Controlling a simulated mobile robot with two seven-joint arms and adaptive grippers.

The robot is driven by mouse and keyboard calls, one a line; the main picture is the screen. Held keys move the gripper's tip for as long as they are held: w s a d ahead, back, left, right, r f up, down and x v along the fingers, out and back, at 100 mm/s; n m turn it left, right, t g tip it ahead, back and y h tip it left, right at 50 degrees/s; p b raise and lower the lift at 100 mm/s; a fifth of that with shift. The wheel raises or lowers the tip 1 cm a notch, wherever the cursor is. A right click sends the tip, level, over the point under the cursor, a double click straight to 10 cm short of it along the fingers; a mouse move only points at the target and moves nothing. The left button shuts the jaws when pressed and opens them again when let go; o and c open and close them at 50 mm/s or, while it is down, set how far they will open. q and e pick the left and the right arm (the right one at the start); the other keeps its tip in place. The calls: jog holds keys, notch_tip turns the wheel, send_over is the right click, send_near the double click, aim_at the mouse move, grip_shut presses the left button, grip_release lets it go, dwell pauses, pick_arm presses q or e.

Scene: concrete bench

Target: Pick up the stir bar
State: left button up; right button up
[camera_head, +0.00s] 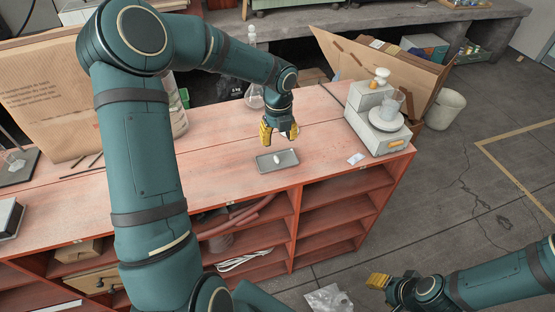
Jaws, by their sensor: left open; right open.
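A small white stir bar (277,159) lies in a shallow grey tray (264,166) near the front edge of the reddish bench. My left gripper (280,139) has yellow fingertips and points down just behind and above the tray. It is open, with its fingers apart and nothing seen between them. The stir bar shows below the fingers, apart from them as far as I can tell. My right gripper (378,281) is at the lower right, away from the bench over the floor. It is open, and I see nothing in it.
A stirrer-like device (372,122) with a glass vessel stands right of the tray. A glass flask (254,97) stands behind my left gripper. The bench top (215,160) left of the tray is clear.

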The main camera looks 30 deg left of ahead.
aim_at(277, 159)
pick_arm(q)
notch_tip(277, 159, down, 4)
jog(key=shift+r, duration=0.1)
notch_tip(277, 159, down, 5)
jog(key=shift+s+a+f+b, duration=0.15)
jog(key=shift+b, duration=0.7)
jog(key=c, duration=0.9)
